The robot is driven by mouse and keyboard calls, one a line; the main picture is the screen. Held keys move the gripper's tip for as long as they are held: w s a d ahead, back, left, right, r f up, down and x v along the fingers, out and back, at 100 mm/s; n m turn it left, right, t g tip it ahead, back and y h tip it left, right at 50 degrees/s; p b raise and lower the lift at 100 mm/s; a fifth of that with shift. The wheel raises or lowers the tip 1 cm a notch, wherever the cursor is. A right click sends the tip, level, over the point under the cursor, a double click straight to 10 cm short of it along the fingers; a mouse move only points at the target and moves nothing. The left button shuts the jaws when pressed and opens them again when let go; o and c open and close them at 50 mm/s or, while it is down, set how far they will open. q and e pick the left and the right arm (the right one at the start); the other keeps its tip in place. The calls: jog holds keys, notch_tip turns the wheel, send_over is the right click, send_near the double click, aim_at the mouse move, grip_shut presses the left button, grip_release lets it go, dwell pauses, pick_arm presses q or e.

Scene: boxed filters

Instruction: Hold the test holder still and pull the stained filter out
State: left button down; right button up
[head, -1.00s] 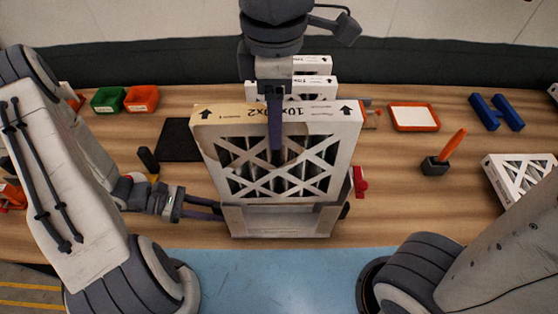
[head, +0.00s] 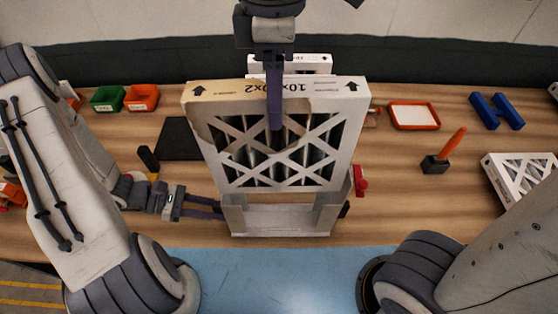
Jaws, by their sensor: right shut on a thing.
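The stained filter (head: 320,160) is a white-framed box with a lattice front and a brown stain at its upper left. My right gripper (head: 275,118) comes down from above and is shut on the filter's top edge. The filter is raised, with its lower edge near the top of the test holder. The test holder (head: 281,222) is a grey open frame standing on the bench's front part. My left gripper (head: 215,209) is at the holder's left side; its fingertips reach the holder's edge, and whether they are closed on it is hidden.
Another white filter (head: 300,64) stands behind the raised one. A white filter (head: 520,178) lies at the right. Green (head: 107,98) and orange (head: 142,97) bins, a black mat (head: 180,139), an orange-rimmed tray (head: 414,116), blue parts (head: 496,111) and an orange-handled tool (head: 436,163) lie around.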

jog(key=shift+r, duration=2.05)
jog(key=shift+r, duration=1.25)
pick_arm(q)
jog(key=c, duration=0.6)
grip_release()
jog(key=shift+a, duration=0.1)
jog(key=v, duration=1.1)
jog(key=shift+a+r, duration=0.15)
jog(key=shift+a, duration=0.25)
